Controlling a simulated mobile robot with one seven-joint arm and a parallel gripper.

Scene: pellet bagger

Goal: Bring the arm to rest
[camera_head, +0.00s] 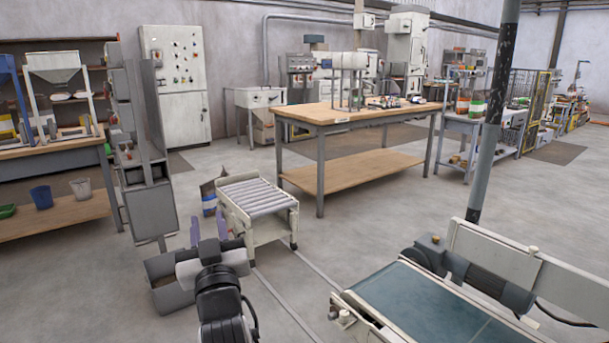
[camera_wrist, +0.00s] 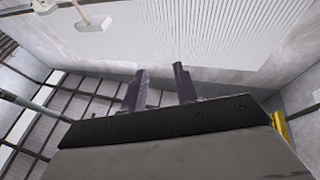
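My gripper (camera_head: 208,228) is at the lower left of the head view, at the end of my dark arm, with its two purple fingers pointing up. In the wrist view my gripper (camera_wrist: 160,70) shows two dark purple fingers with a clear gap between them. Nothing is between them, so it is open and empty. In the wrist view, the fingers stand against a pale ribbed surface and a dark-barred grid, with no object close to them.
A green conveyor belt (camera_head: 430,305) is at lower right, near a grey post (camera_head: 492,120). A wooden workbench (camera_head: 355,115) stands behind. Floor between cart and conveyor is clear.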

